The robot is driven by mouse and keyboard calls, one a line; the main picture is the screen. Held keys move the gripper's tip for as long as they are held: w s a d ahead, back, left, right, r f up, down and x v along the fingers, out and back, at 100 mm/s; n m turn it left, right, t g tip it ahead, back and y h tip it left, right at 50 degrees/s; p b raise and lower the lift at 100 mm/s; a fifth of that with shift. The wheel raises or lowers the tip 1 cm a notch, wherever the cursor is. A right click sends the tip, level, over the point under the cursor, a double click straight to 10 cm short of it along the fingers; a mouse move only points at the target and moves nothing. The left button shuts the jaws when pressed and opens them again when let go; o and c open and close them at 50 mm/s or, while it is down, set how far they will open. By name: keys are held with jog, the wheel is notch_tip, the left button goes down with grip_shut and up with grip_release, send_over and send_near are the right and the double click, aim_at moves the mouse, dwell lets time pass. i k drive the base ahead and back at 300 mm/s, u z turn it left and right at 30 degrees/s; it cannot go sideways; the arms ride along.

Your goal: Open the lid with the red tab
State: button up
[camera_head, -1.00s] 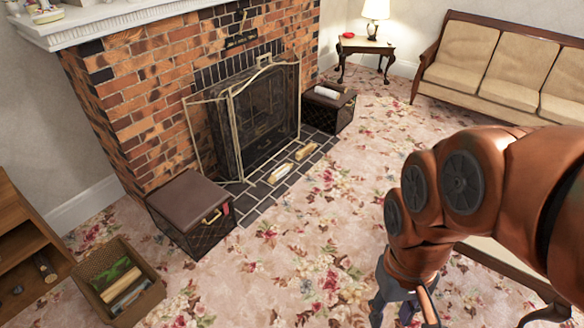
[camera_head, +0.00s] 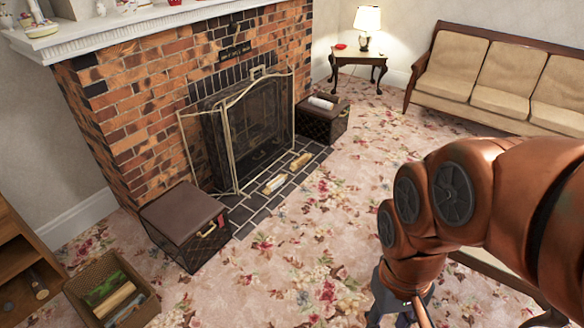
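A dark box with a flat brown lid (camera_head: 181,211) stands on the carpet at the left end of the hearth. Its lid looks shut. A small red tab (camera_head: 221,219) and a brass-coloured handle (camera_head: 208,230) show at its right-hand side. A similar dark box (camera_head: 322,121) stands at the far end of the hearth with a pale rolled item on top; I see no red tab on it. My gripper (camera_head: 402,318) is at the bottom edge, right of the near box and well apart from it. Its fingertips are cut off or hidden, so its opening does not show.
A wicker basket (camera_head: 75,288) with logs stands at the front left, beside a wooden shelf (camera_head: 22,262). A fire screen (camera_head: 232,150) stands before the brick fireplace, with loose logs (camera_head: 300,161) on the hearth. Open carpet (camera_head: 290,245) lies between the near box and my arm.

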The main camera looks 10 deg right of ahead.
aim_at(180, 214)
jog(key=u, duration=0.55)
jog(key=k, duration=0.65)
jog(key=u, duration=1.2)
jog(key=i, duration=1.2)
jog(key=z, duration=0.65)
jog(key=i, duration=0.55)
jog(key=z, duration=0.7)
